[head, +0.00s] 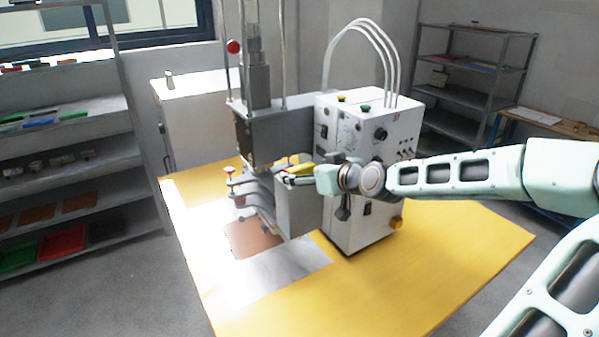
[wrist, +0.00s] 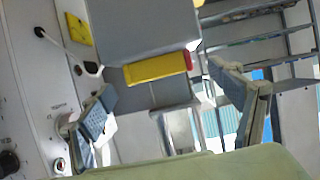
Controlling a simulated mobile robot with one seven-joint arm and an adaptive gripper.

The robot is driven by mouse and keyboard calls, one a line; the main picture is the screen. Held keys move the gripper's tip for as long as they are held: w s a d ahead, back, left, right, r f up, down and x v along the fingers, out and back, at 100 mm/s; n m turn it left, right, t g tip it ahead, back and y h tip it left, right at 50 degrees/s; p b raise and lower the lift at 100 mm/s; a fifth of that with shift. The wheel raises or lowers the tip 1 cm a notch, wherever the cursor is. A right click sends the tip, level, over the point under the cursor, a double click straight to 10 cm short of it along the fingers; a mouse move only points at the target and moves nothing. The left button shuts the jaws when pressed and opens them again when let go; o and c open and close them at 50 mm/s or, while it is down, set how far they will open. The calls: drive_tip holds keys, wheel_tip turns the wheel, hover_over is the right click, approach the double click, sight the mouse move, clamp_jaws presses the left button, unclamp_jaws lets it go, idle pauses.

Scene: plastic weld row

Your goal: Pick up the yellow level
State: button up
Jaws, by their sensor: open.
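The yellow level (wrist: 157,68) is a short yellow bar with a red end, seen in the wrist view lying along a grey metal block. In the head view a small yellow piece of it (head: 302,168) shows on top of the grey part of the machine, partly hidden by my gripper. My gripper (wrist: 162,82) is open, with one finger to the left of the level and the other to its right. The fingers look apart from it. In the head view my gripper (head: 300,180) is beside the grey block, reaching in from the right.
The white control box (head: 355,135) with knobs and hoses stands close to my gripper. The grey press column (head: 255,90) rises behind the level. The yellow table (head: 440,255) is clear at the front right. Shelves (head: 65,145) stand at the left.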

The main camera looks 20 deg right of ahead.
sight(302, 169)
drive_tip(key=shift+x, duration=1.9)
drive_tip(key=c, duration=1.4)
drive_tip(key=shift+o, duration=0.2)
drive_tip(key=shift+r, duration=0.1)
